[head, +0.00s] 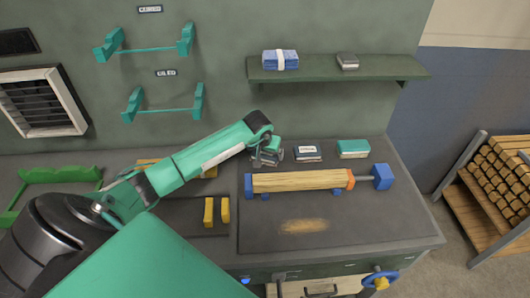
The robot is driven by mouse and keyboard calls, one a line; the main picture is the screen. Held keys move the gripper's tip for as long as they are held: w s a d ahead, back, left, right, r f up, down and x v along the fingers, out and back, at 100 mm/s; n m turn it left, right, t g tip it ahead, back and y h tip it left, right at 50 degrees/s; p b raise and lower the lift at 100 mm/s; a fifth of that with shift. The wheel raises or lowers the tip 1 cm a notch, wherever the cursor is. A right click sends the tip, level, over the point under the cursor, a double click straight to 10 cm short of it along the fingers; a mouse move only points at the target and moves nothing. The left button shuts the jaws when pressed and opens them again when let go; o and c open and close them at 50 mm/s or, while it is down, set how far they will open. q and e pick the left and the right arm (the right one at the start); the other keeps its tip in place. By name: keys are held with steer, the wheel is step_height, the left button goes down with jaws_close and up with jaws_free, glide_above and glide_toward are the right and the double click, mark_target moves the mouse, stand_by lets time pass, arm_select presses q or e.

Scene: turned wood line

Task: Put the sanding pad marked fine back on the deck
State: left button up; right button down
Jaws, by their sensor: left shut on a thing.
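My left gripper (268,157) is at the back left of the dark deck (375,220), its arm coming in from the left. It is shut on a small greyish thing, mostly hidden by the fingers; I cannot tell whether it is a sanding pad or read any mark. A teal block with a pale lower edge (353,148) lies further right. My right gripper is not in view.
A wooden bar (300,181) lies across blue supports on the deck, just in front. A green shelf (350,72) above holds a blue banded bundle (281,60) and a grey block (347,62). Yellow blocks (209,211) stand left.

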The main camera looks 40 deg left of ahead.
arm_select(q)
steer(key=o, duration=0.7)
steer(key=shift+f, duration=0.2)
steer(key=shift+r, duration=0.15)
steer(key=shift+r, duration=0.25)
steer(key=shift+b+v, duration=1.25)
steer(key=shift+v, duration=4.6)
steer(key=shift+f, duration=0.1)
